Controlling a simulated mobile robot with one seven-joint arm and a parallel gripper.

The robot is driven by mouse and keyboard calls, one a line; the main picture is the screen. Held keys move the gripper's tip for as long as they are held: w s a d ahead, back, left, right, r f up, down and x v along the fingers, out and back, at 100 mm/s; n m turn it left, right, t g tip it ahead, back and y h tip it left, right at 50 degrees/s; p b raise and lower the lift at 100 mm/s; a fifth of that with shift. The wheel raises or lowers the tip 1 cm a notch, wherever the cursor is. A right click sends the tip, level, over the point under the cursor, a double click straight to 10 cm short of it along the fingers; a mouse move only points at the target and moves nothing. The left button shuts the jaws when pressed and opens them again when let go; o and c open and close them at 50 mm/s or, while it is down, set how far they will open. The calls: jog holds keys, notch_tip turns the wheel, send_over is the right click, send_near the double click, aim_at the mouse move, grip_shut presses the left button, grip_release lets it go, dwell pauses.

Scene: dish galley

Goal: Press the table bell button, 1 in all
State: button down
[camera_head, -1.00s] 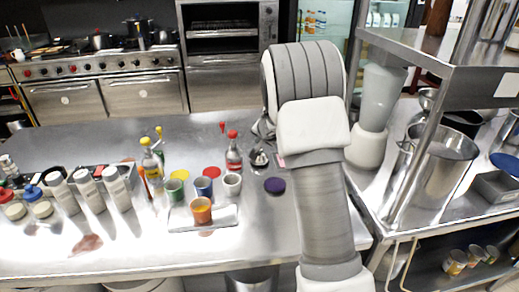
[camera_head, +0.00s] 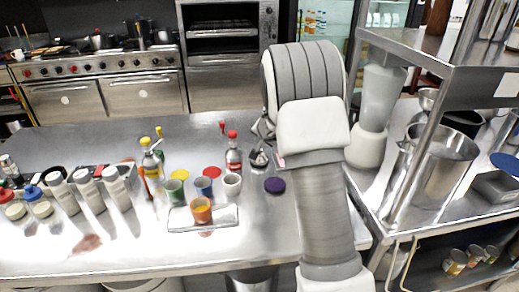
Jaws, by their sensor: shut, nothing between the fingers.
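A small silver dome, which looks like the table bell (camera_head: 259,159), stands on the steel table just left of my arm. Its button is too small to make out clearly. My gripper (camera_head: 262,133) shows only in part, as grey metal at the left edge of my arm, just above and behind the bell in the picture. It is shut and empty. My arm hides the rest of it, and I cannot tell whether it touches the bell.
A red-capped bottle (camera_head: 233,152) and a white cup (camera_head: 232,185) stand left of the bell. A purple disc (camera_head: 274,185) lies in front of it. A tray (camera_head: 190,224) holds an orange cup (camera_head: 201,210). A blender (camera_head: 372,120) stands right of my arm.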

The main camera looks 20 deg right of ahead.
jog(key=shift+f, duration=0.1)
jog(key=shift+f+b, duration=0.3)
jog(key=shift+b, duration=0.3)
jog(key=shift+f+b, duration=0.55)
jog(key=shift+b, duration=0.05)
dwell(0.4)
jog(key=shift+r, duration=0.1)
jog(key=shift+r+p, duration=0.8)
jog(key=shift+r, duration=0.05)
jog(key=shift+r, duration=0.15)
notch_tip(320, 180, up, 5)
jog(key=p, duration=0.4)
dwell(0.5)
